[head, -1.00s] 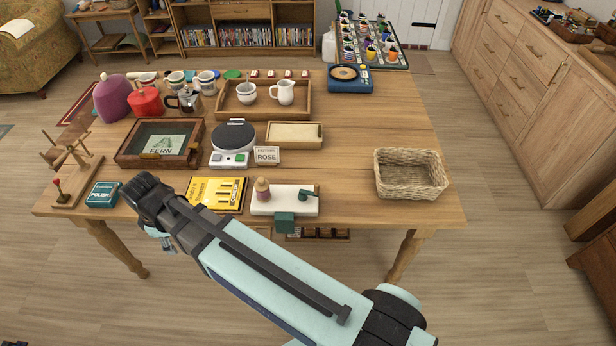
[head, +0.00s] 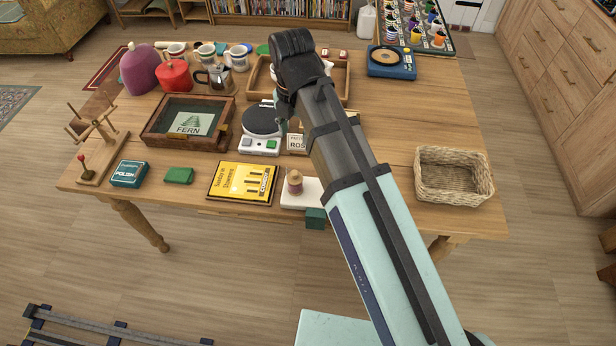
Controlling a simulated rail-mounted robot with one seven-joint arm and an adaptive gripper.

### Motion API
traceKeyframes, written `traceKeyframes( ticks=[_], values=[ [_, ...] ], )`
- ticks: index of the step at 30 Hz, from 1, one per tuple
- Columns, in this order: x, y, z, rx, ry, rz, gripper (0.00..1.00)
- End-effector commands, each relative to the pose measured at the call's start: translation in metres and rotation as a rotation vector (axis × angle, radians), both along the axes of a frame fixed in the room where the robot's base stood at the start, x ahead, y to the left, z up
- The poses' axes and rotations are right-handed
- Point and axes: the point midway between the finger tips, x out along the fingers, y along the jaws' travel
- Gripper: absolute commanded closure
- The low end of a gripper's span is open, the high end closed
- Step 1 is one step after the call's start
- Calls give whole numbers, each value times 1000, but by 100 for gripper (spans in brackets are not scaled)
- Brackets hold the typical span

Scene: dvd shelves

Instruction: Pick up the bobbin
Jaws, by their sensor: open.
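A small pink and tan spool-shaped piece (head: 295,184), which looks like the bobbin, stands upright on a white board (head: 291,202) at the table's front edge. A green block (head: 315,219) sits at the board's front. My arm covers the board's right part. My gripper (head: 286,108) is open over the middle of the table, behind and above the spool-shaped piece and apart from it. Its fingers are small and partly hidden by my wrist, and nothing shows in them.
A yellow book (head: 242,183), green box (head: 179,176) and polish tin (head: 128,174) lie left of the board. A scale (head: 262,124) and framed fern tray (head: 150,136) stand behind. A wicker basket (head: 452,190) is at right. The table between basket and blue device (head: 391,68) is clear.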

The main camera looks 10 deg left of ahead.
Motion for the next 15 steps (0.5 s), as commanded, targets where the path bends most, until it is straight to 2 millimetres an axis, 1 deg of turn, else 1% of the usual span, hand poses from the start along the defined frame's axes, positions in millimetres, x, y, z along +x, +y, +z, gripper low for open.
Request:
traceKeyframes(
  ticks=[3, 8, 11, 15],
  values=[
    [-2, -1, -1, -6, 9, 76, 47],
    [-2, -1, -10, -6, 8, 109, 47],
    [-3, -2, -22, -7, 10, 108, 47],
    [-3, -2, -44, -7, 10, 107, 47]
  ],
)
